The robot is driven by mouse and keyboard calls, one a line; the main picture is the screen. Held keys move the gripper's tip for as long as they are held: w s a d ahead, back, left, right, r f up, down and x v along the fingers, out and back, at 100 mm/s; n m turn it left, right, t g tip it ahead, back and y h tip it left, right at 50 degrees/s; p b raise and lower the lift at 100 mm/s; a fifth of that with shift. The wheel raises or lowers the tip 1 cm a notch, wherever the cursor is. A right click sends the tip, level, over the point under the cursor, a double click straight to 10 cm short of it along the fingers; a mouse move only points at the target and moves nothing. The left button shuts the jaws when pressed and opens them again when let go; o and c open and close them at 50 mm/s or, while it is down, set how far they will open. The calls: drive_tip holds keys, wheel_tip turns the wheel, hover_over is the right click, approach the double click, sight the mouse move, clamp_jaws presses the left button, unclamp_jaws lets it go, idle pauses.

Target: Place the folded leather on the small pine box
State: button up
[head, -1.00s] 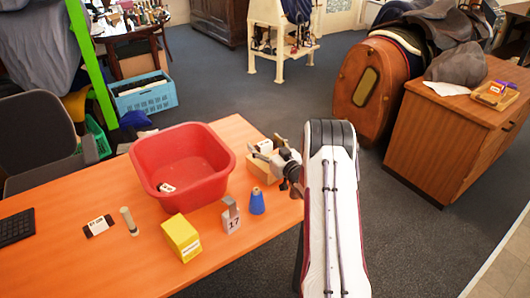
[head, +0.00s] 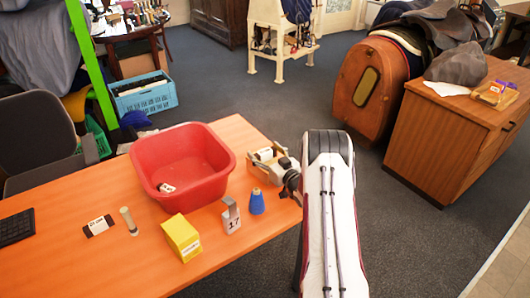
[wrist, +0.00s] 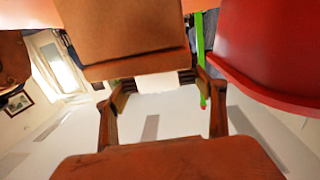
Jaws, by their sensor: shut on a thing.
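The small pine box (head: 258,172) stands at the right end of the orange table, just right of the red tub. It also fills the upper middle of the wrist view as a brown block (wrist: 130,40). My gripper (head: 268,155) is at the top of the box. In the wrist view its fingers (wrist: 157,84) are closed on a small pale piece, which seems to be the folded leather (wrist: 157,86). This piece shows as a white patch at the box's top in the head view (head: 265,153). I cannot tell whether it touches the box.
The red tub (head: 150,165) is close on the left. The table's right edge is near my arm.

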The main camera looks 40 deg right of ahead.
drive_tip(key=shift+f, duration=0.1)
drive_tip(key=o, duration=1.2)
drive_tip(key=shift+s+a+r, duration=0.15)
drive_tip(key=shift+s, duration=1.85)
drive_tip(key=shift+s+a+r, duration=0.15)
drive_tip(key=shift+s+a, duration=0.05)
drive_tip(key=shift+s, duration=1.75)
drive_tip(key=shift+s+a+r, duration=0.15)
drive_tip(key=shift+s, duration=1.85)
